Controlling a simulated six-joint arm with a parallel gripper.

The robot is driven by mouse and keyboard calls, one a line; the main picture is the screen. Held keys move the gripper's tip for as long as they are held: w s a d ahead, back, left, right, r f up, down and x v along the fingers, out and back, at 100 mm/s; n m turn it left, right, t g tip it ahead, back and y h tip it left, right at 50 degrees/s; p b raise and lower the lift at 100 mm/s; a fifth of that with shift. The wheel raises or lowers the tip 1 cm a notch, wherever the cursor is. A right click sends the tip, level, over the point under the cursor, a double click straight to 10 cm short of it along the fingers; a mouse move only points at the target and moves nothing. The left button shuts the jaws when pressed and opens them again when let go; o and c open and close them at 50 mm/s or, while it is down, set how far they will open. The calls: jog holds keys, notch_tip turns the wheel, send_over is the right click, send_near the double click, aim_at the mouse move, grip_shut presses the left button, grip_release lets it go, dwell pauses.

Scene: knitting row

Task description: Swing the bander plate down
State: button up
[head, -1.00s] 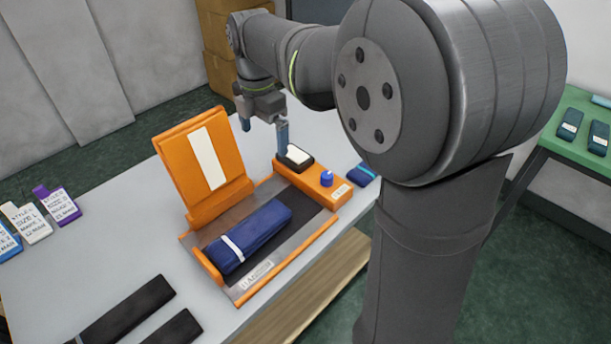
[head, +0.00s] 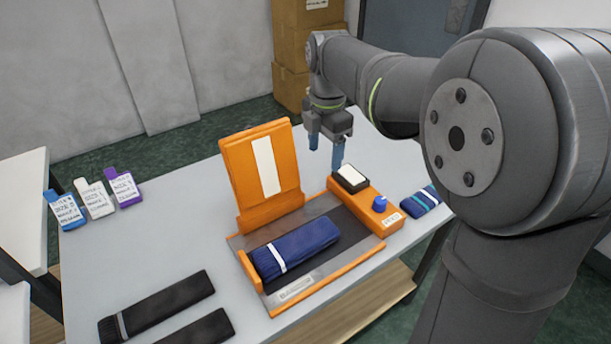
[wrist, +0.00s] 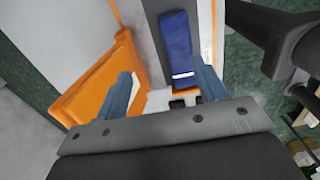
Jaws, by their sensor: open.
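The orange bander plate (head: 250,178) stands raised and tilted back at the rear left of the bander, with a white strip on its face. A folded navy bundle with a white band (head: 298,246) lies on the grey bander bed (head: 345,222) in front of it. My gripper (head: 325,150) is open and empty, above and behind the bander, to the right of the plate's top. In the wrist view the plate (wrist: 97,82) is at the left, beside the left blue finger, and the navy bundle (wrist: 176,40) shows beyond the fingers. I cannot tell whether a finger touches the plate.
An orange block with a black-and-white pad (head: 350,178) and a blue knob (head: 379,203) is at the bander's right. A striped bundle (head: 421,200) lies beyond it. Several size tags (head: 95,198) lie at left. Black bundles (head: 160,305) lie in front.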

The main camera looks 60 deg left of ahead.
aim_at(271, 124)
jog(key=shift+a, duration=0.15)
jog(key=c, duration=0.3)
jog(key=shift+a+r+m, duration=0.15)
jog(key=shift+a+m, duration=0.2)
jog(key=shift+m, duration=0.05)
jog(key=c, duration=0.4)
jog(key=a+m, duration=0.2)
jog(key=a+r+m, duration=0.1)
jog(key=a+m, duration=0.1)
jog(key=a, duration=0.1)
jog(key=a+r+m+y, duration=0.1)
jog(key=a+m, duration=0.1)
jog(key=shift+s+a+r+m, duration=0.15)
jog(key=shift+s+r+m, duration=0.1)
jog(key=shift+s+m, duration=0.1)
grip_shut()
jog(key=s+a+r+m+y, duration=0.1)
jog(key=a+r+m, duration=0.1)
jog(key=a+m, duration=0.3)
jog(key=s+a+r+m+y, duration=0.1)
jog(key=s+a+r+m, duration=0.1)
jog(key=a+m, duration=0.3)
jog(key=shift+m, duration=0.25)
jog(key=f, duration=0.9)
jog(key=shift+w+f, duration=0.1)
jog(key=shift+w, duration=0.15)
